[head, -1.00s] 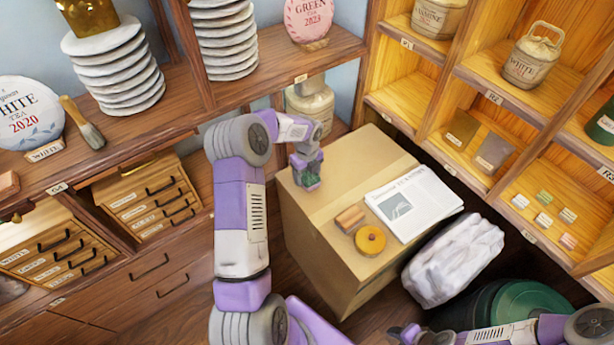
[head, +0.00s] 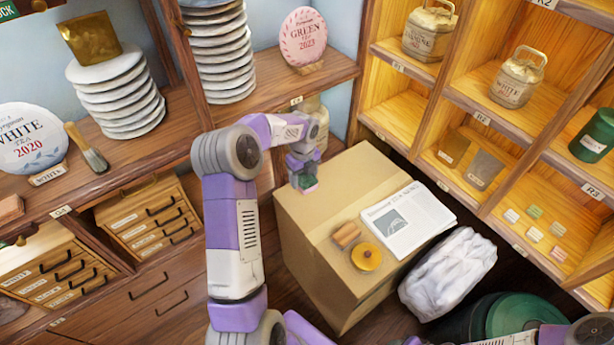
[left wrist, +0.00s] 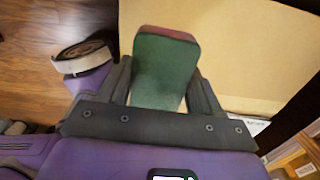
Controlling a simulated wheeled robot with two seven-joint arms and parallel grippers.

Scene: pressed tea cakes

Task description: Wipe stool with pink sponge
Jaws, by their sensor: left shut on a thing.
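My left gripper (head: 303,176) is at the back left of a brown cardboard box's top (head: 320,225). I see no plain stool; the box stands on the floor at the centre of the head view. The gripper is shut on a block, the sponge (left wrist: 160,72), green on its broad face with a dull pinkish-red layer along its far edge. In the head view the sponge (head: 308,185) shows as a small green patch at the fingertips. I cannot tell whether it touches the box. My right gripper (head: 411,341) barely shows at the bottom edge.
On the box lie a newspaper (head: 408,220), a small wooden block (head: 346,235) and a round yellow thing (head: 366,257). A white bag (head: 448,272) and a dark green round thing (head: 525,315) stand right of it. Shelves (head: 340,68) stand behind and right.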

